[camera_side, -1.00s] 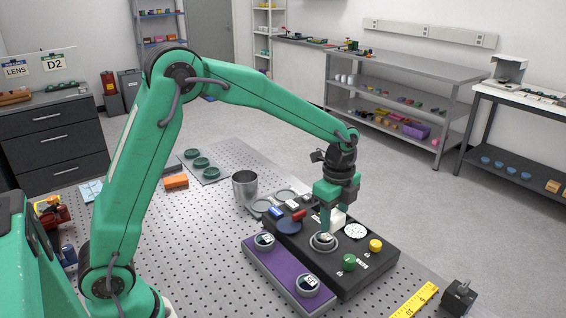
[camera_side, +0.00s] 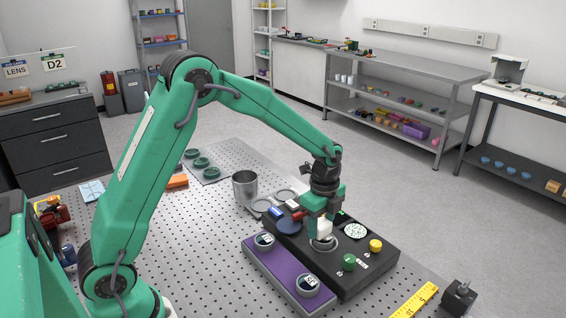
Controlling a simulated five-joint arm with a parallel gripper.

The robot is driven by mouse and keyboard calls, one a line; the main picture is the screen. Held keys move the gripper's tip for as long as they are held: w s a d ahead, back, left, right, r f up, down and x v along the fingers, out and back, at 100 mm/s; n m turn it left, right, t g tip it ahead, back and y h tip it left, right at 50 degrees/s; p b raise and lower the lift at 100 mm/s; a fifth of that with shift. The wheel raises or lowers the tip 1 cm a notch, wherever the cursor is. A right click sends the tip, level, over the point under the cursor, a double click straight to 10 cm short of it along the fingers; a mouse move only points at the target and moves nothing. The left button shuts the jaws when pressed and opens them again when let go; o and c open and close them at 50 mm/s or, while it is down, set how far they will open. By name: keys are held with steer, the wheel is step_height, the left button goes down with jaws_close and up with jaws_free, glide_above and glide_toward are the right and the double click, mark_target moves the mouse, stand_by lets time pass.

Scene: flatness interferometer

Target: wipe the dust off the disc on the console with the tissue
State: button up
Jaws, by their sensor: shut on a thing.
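The black console (camera_side: 376,272) stands on the perforated table. A round disc seat (camera_side: 324,244) with a pale ring is at its front left edge. A white speckled round plate (camera_side: 355,230) lies to the right of it. My gripper (camera_side: 322,226) points down over the seat, shut on the white tissue (camera_side: 325,229). The tissue's lower end is at the seat; I cannot tell whether it touches. The gripper and tissue partly cover the seat, and dust on it is too small to make out.
Green (camera_side: 349,262) and yellow (camera_side: 376,246) knobs rise from the console. A purple-topped block (camera_side: 276,264) with two round gauges lies along its left side. A metal cup (camera_side: 245,187) stands behind. A yellow ruler (camera_side: 416,299) lies at the front right.

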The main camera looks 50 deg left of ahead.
mark_target(330, 243)
steer(key=shift+a, duration=0.5)
steer(key=shift+s+d, duration=0.1)
steer(key=shift+d, duration=2.4)
steer(key=shift+d+r, duration=0.15)
steer(key=shift+r, duration=0.05)
step_height(330, 243, up, 8)
steer(key=shift+f, duration=0.15)
steer(key=s+a+f+n, duration=0.1)
steer(key=s+a+n, duration=0.3)
steer(key=a, duration=0.4)
steer(key=s+a+f+n, duration=0.2)
steer(key=s+a+n, duration=0.2)
steer(key=s+a, duration=0.3)
steer(key=shift+s+a+f, duration=0.25)
steer(key=shift+s+a, duration=0.05)
steer(key=shift+a, duration=0.9)
